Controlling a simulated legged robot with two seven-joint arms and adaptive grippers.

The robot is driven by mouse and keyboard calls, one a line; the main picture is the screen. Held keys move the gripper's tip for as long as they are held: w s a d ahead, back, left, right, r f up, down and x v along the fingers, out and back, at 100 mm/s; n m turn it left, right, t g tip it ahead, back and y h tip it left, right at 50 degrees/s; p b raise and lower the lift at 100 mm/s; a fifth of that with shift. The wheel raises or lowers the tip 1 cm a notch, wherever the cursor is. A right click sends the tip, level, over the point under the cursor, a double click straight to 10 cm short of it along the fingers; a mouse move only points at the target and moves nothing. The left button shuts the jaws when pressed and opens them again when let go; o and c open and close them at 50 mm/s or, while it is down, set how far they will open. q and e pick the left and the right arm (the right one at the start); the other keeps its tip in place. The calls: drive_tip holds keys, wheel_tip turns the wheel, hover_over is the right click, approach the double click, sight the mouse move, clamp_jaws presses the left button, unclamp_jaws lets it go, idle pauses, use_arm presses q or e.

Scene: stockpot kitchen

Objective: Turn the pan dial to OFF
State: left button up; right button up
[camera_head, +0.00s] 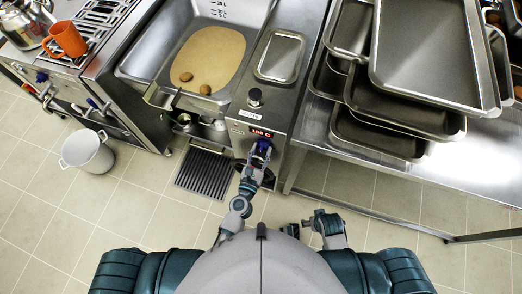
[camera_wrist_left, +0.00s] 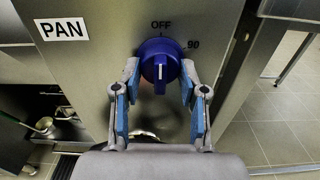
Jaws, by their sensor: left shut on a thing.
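The pan dial (camera_wrist_left: 160,62) is a round blue knob on a steel panel, with OFF printed above it and 90 to its upper right. Its white line runs about vertically on the lower part of its face. A PAN label (camera_wrist_left: 61,29) is to the left. My left gripper (camera_wrist_left: 160,84) is shut on the dial, with a finger at each side. In the head view my left gripper (camera_head: 257,160) is at the panel front, below a red display (camera_head: 261,132), and largely covers the dial. My right gripper (camera_head: 323,221) is low, near my body, its fingers unclear.
A tilting pan (camera_head: 215,45) holds tan liquid and brown lumps. Stacked steel trays (camera_head: 440,60) lie on the right counter (camera_head: 480,150). A stove with an orange mug (camera_head: 67,38) is at the left. A pot (camera_head: 88,152) and a floor grate (camera_head: 204,174) are below. Tiled floor is open around me.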

use_arm(q)
drive_tip(key=shift+r, duration=0.2)
idle(0.3)
drive_tip(key=o, duration=1.2)
drive_tip(key=shift+c, duration=0.2)
drive_tip(key=shift+s+a, duration=0.1)
drive_tip(key=shift+s, duration=0.2)
drive_tip(key=v, duration=1.1)
